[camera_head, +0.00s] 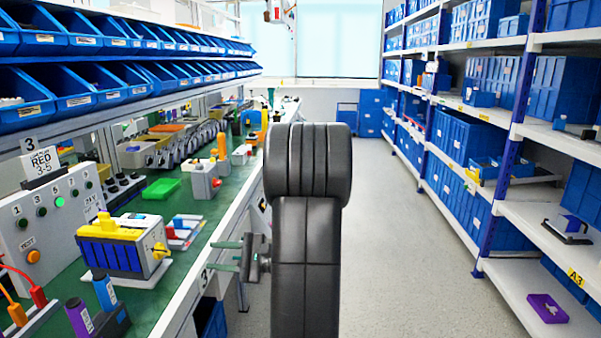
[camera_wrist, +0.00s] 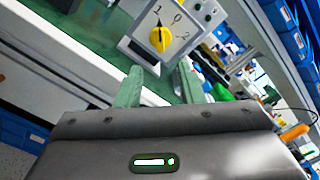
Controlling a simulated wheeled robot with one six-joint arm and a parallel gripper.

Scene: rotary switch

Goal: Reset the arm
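The rotary switch is a grey and yellow box (camera_head: 112,245) on the green bench top at the left in the head view. Its yellow knob (camera_head: 159,251) is on the side facing the aisle. In the wrist view the knob (camera_wrist: 160,39) sits on a pale plate marked with numbers, beyond my fingers. The knob's exact setting is hard to tell. My gripper (camera_head: 224,257) is at the bench's aisle edge, right of the switch and apart from it. Its two green fingers are spread with nothing between them, as the wrist view also shows (camera_wrist: 160,84).
A control panel (camera_head: 50,222) with a lit green button stands behind the switch. Blue and purple cylinders (camera_head: 78,317) stand at the near bench corner. Blue bins (camera_head: 70,90) hang above the bench. Shelves (camera_head: 560,143) line the right. The aisle floor (camera_head: 400,240) is clear.

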